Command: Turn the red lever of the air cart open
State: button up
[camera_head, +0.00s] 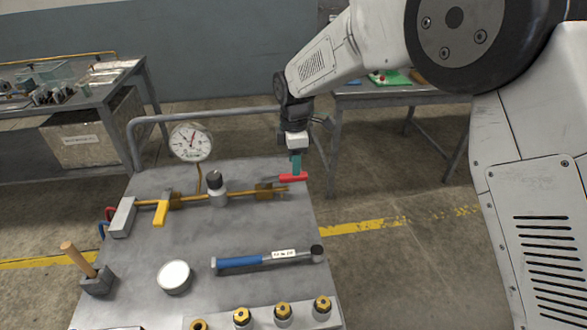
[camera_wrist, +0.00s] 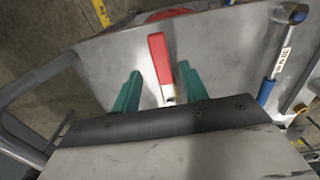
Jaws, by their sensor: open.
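The air cart (camera_head: 240,225) has a grey top with a brass pipe (camera_head: 225,197) across it. The red lever (camera_head: 293,177) is at the pipe's right end, near the cart's right edge. My gripper (camera_head: 296,170), with teal fingers, points down at the red lever. In the wrist view the red lever (camera_wrist: 158,55) runs lengthwise between the two fingers of my gripper (camera_wrist: 159,70), with a gap on both sides. The fingers are open. A yellow lever (camera_head: 161,211) sits further left on the pipe. The red lever's valve joint is partly hidden.
A round pressure gauge (camera_head: 191,142) stands at the cart's back. A blue-handled wrench (camera_head: 265,259), a white round tin (camera_head: 174,276) and several brass-topped fittings (camera_head: 283,311) sit nearer the front. A grey rail (camera_head: 205,117) runs along the back edge.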

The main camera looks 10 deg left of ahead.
notch_tip(320, 180, up, 4)
jog(key=shift+r, duration=0.1)
dwell(0.4)
jog(key=shift+s+d+m, duration=0.1)
jog(key=shift+s+m, duration=0.05)
jog(key=shift+m, duration=0.55)
jog(key=s+d+r+m+g, duration=0.1)
jog(key=s+d+r+m, duration=0.2)
jog(key=s+d+m, duration=0.45)
jog(key=s+d+r+m, duration=0.2)
jog(key=s+d+r, duration=0.2)
jog(key=d, duration=0.7)
jog(key=s+d+r+m+g, duration=0.1)
jog(key=s+d+r+m, duration=0.2)
jog(key=s+d+m, duration=0.45)
jog(key=s+d+r+m+t, duration=0.3)
jog(key=s+d+m, duration=0.1)
jog(key=s+d, duration=1.1)
jog(key=shift+d+r, duration=0.15)
jog(key=shift+d, duration=0.5)
